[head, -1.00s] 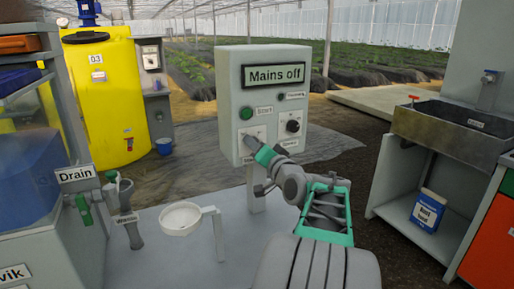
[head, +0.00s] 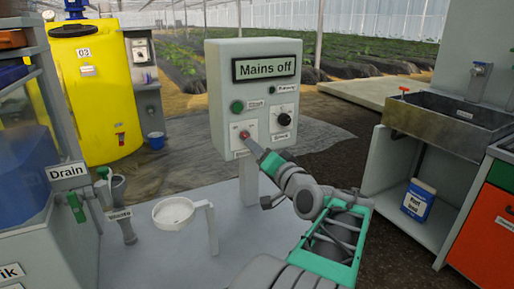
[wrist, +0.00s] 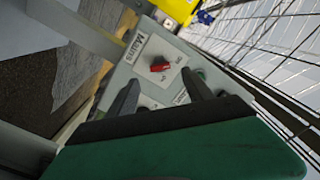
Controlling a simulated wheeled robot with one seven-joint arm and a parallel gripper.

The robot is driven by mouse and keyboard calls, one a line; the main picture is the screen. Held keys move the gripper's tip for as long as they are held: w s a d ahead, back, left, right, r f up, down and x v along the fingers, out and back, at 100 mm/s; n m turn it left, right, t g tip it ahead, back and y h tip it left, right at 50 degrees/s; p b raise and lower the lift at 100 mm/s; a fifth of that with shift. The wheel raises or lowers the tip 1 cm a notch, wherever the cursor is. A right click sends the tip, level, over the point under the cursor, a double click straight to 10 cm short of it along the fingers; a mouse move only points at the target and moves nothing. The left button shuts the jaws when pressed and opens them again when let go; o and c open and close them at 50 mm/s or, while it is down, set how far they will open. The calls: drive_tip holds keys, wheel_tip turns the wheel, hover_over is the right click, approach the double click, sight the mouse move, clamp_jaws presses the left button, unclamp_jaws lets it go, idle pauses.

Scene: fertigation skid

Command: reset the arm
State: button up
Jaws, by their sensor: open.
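My arm reaches forward from the bottom right in the head view. My gripper (head: 254,146) is in front of the lower left part of the grey control box (head: 220,88), just below and right of the red knob (head: 244,134). In the wrist view my gripper (wrist: 160,77) has its two dark fingers spread apart with nothing held between them. The red knob (wrist: 160,66) shows beyond the fingertips, on a plate labelled "Mains". A gap seems to lie between fingers and knob, but its size is hard to tell. The box's display (head: 266,67) reads "Mains off".
A green button (head: 237,106) and black dial (head: 289,115) are on the box. Left stand a white dish on a stand (head: 172,212), a green-handled drain valve (head: 76,207) and a yellow tank (head: 98,100). A sink bench (head: 440,120) is at right.

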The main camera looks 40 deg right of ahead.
drive_tip(key=shift+w, duration=0.1)
drive_tip(key=w+a+r+n+g+y+p, duration=0.1)
drive_tip(key=w+a+n+g+y+p, duration=0.15)
drive_tip(key=a+p, duration=0.55)
drive_tip(key=w+a+r+n+g+y+p, duration=0.1)
drive_tip(key=w+a+n+g+y+p, duration=0.2)
drive_tip(key=a+p, duration=0.5)
drive_tip(key=s+a+r+n+g+p, duration=0.2)
drive_tip(key=s+a+n+g+p, duration=0.5)
drive_tip(key=s+a+p, duration=0.4)
drive_tip(key=s+a+g, duration=0.1)
drive_tip(key=s+a, duration=0.4)
drive_tip(key=a, duration=0.1)
drive_tip(key=shift+a+r+g, duration=0.25)
drive_tip(key=shift+a+g, duration=0.1)
drive_tip(key=shift+a, duration=0.05)
drive_tip(key=shift+h, duration=0.25)
